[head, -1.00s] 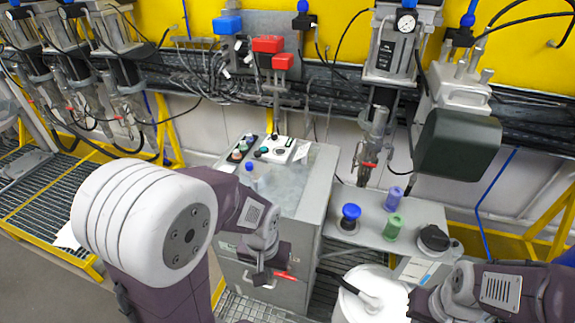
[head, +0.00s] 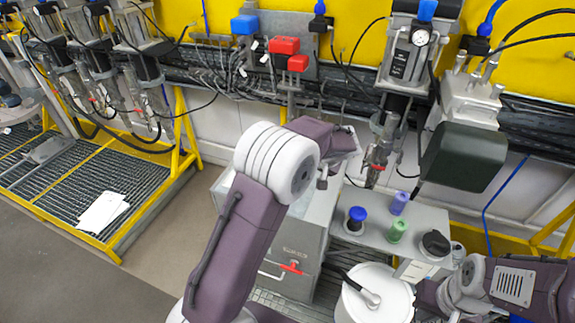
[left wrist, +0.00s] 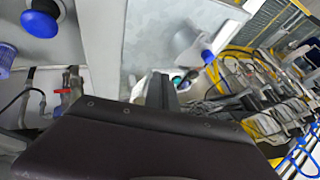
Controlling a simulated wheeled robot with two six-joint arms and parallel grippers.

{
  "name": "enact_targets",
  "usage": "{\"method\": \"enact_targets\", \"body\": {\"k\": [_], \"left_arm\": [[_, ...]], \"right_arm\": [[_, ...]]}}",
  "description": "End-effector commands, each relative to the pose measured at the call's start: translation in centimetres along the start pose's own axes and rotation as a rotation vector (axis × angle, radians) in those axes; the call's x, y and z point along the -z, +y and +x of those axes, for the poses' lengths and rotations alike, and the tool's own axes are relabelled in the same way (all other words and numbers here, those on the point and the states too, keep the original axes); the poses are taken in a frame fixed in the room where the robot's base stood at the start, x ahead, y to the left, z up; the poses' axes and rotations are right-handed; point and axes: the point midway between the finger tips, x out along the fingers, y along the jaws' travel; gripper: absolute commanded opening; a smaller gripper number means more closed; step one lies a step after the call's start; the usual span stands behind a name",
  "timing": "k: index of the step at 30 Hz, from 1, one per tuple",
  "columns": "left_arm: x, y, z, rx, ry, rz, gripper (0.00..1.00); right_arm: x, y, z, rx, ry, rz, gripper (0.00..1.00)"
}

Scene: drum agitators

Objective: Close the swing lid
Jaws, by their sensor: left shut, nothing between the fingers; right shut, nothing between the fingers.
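A white drum (head: 372,305) with a round white top stands at the bottom right of centre in the head view. A grey rod-like part lies across its top. I cannot tell for sure which part is the swing lid. My right gripper (head: 422,298) is shut and empty beside the drum's right rim. My left arm reaches over the grey cabinet. My left gripper (head: 324,178) is small and partly hidden by my own arm in the head view. In the left wrist view, its shut, empty fingers (left wrist: 160,92) show above my dark wrist housing.
A small bench (head: 408,225) behind the drum holds a blue knob (head: 357,214), a purple cylinder (head: 399,203) and a green cylinder (head: 397,231). A dark box (head: 463,156) hangs above. Floor is open at left.

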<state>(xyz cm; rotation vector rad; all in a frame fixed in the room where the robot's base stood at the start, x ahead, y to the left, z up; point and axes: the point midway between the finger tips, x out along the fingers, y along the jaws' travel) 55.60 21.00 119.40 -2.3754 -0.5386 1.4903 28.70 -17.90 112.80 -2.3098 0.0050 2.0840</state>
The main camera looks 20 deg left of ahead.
Motion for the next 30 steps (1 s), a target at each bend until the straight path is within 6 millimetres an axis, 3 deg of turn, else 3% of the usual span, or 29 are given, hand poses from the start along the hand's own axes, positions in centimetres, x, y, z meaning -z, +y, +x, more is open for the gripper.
{"method": "enact_targets", "body": {"k": [5,15,22,30], "left_arm": [[-0.1,-0.1,2.5,0.000,-0.006,0.000,0.00],[-0.1,-0.2,9.7,0.000,-0.006,0.000,0.00],[0.0,-3.1,11.2,0.000,-0.003,-0.002,0.00],[-0.1,-3.5,11.7,-0.002,-0.001,-0.001,0.00]], "right_arm": [[0.1,0.0,-0.9,0.000,0.000,0.000,0.00],[0.4,-0.1,-3.5,0.000,0.000,0.000,0.00],[0.6,-0.1,-5.5,0.000,0.000,0.000,0.00],[0.6,-0.1,-5.6,0.000,0.000,0.000,0.00]]}}
